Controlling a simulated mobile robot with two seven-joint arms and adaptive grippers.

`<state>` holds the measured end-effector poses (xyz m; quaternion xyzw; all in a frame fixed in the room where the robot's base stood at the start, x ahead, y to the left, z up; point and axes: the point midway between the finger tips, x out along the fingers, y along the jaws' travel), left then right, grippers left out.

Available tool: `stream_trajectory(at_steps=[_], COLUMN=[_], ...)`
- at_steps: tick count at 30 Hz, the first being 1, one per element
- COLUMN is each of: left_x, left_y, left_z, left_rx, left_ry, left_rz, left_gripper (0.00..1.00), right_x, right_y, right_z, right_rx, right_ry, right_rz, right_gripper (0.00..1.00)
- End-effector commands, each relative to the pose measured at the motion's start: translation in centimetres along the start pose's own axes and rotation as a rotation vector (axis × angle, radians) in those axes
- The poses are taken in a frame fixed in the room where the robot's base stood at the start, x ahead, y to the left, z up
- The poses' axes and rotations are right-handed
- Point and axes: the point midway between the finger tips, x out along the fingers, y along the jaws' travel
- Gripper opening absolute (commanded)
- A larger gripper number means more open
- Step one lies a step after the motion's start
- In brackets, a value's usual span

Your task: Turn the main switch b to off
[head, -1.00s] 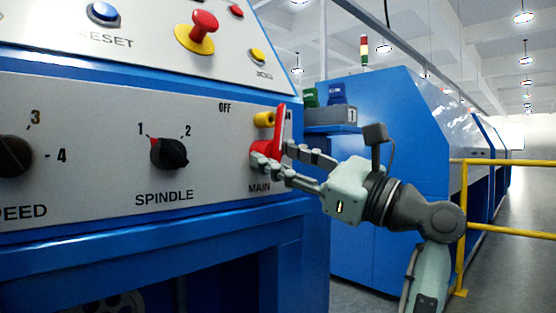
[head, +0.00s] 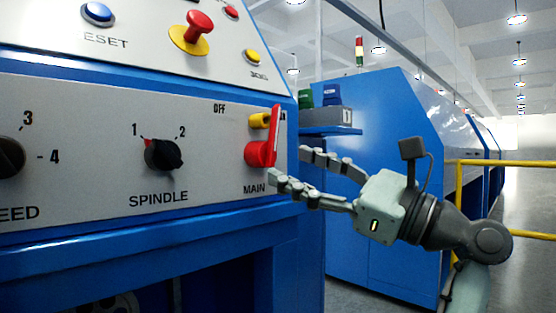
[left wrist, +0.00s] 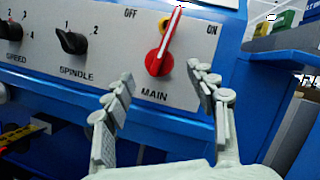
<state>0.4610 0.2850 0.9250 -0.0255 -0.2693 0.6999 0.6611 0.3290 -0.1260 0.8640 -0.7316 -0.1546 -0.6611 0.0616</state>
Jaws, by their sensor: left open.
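The main switch (head: 261,153) is a red rotary knob with a long red handle, above the label MAIN at the panel's right end. Its handle points roughly upward, between the OFF and ON marks. In the head view the handle partly covers the ON mark. It also shows in the left wrist view (left wrist: 159,62). My left gripper (head: 288,168) is open and empty, to the right of the knob and apart from it. In the left wrist view its fingers (left wrist: 152,88) spread below the switch. My right gripper is not in view.
A yellow part (head: 259,121) sits behind the red handle. The spindle knob (head: 163,155) is to the left on the panel. A red emergency button (head: 198,25) and a yellow button (head: 252,56) are above. A yellow railing (head: 500,163) stands at right.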

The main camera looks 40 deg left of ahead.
Motion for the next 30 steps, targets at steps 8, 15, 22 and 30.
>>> stream_trajectory(at_steps=[8, 15, 22, 30], left_x=[-5.3, -7.0, -7.0, -6.2], left_y=[-0.1, 0.0, 0.0, -3.6], left_z=[0.0, 0.0, 0.0, 2.5], left_rx=[0.001, 0.000, 0.000, -0.257], left_ry=[0.001, 0.000, 0.000, 0.064], left_rz=[-0.002, 0.000, 0.001, 0.042], left_gripper=[0.57, 0.57, 0.57, 0.24], right_x=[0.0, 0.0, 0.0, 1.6], right_y=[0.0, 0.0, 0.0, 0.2], right_z=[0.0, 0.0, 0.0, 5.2], right_rx=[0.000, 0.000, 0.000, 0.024], right_ry=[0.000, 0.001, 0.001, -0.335], right_rz=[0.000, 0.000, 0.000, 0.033], right_gripper=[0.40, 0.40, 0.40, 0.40])
